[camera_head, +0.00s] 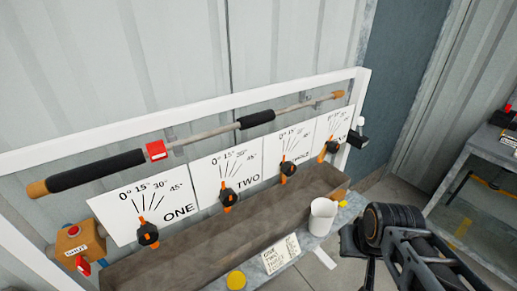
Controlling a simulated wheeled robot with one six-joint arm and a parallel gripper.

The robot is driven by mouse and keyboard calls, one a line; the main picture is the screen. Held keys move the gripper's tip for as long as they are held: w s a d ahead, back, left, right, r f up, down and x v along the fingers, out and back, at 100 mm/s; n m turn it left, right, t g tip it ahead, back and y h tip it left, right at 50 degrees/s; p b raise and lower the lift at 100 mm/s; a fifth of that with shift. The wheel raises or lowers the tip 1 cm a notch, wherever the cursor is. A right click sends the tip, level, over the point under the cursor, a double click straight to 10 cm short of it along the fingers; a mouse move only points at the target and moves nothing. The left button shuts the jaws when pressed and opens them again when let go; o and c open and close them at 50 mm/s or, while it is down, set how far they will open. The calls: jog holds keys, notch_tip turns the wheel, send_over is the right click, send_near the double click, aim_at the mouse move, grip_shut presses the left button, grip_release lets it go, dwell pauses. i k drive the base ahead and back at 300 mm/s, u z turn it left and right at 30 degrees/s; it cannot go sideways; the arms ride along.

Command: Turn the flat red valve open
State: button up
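An orange-brown box (77,246) with a small white label stands at the lower left, left of the panel marked ONE. A red handle (82,266) sticks out at its lower front, and a small red part shows on its top. I cannot tell which of these is the flat red valve, or its exact setting. My gripper (358,258) is at the lower right, dark and partly cut off by the bottom edge, far from the box. It touches nothing that I can see. Whether its fingers are open or shut does not show clearly.
Several white dial panels (227,173) with black-and-orange knobs stand behind a brown trough (200,240). A long bar (210,132) with black grips and a red block (156,150) runs above. A white cup (322,216) and yellow knob (236,280) are in front. A table (487,150) stands right.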

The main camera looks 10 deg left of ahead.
aim_at(82, 264)
jog(key=u, duration=3.85)
jog(key=k, duration=0.45)
jog(key=z, duration=0.35)
jog(key=i, duration=0.3)
